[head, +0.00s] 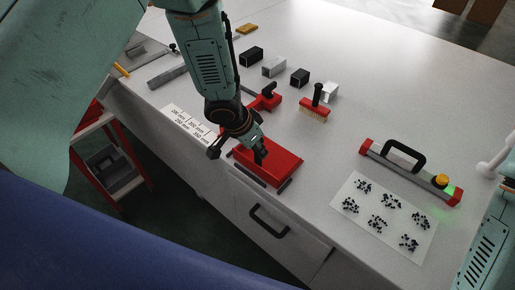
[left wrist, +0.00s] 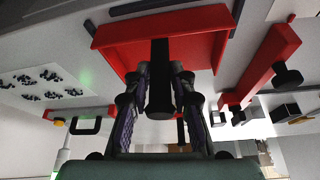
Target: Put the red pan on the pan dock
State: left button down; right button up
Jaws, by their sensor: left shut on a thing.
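The red pan (head: 275,160) is at the table's front edge, and its red tray fills the top of the left wrist view (left wrist: 120,50). My left gripper (head: 260,152) is over it, and its fingers (left wrist: 162,82) are shut on the pan's black handle (left wrist: 159,95). Dark strips (head: 249,177) lie along the pan's front and right sides (head: 284,186); they look like the pan dock's edging. I cannot tell whether the pan rests on the surface between them or is slightly above it. My right gripper is out of view.
A red-and-black tool (head: 266,98) and a red brush (head: 314,108) stand behind the pan. Several small blocks (head: 274,66) are further back. A white sheet with black bits (head: 350,207) and a red-ended bar with a handle (head: 412,175) are to the right. A drawer handle (head: 268,220) is below.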

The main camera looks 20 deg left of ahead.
pick_arm(q)
jog(key=shift+s+a+f, duration=0.1)
jog(key=shift+a, duration=0.2)
jog(key=c, duration=1.5)
grip_release()
jog(key=shift+c, duration=0.2)
jog(key=o, duration=0.4)
jog(key=shift+d, duration=0.3)
jog(key=shift+a, duration=0.15)
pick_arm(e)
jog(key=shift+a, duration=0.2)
pick_arm(q)
jog(key=shift+a+r, duration=0.1)
jog(key=shift+r, duration=0.1)
jog(key=p+v, duration=0.4)
jog(key=v, duration=0.8)
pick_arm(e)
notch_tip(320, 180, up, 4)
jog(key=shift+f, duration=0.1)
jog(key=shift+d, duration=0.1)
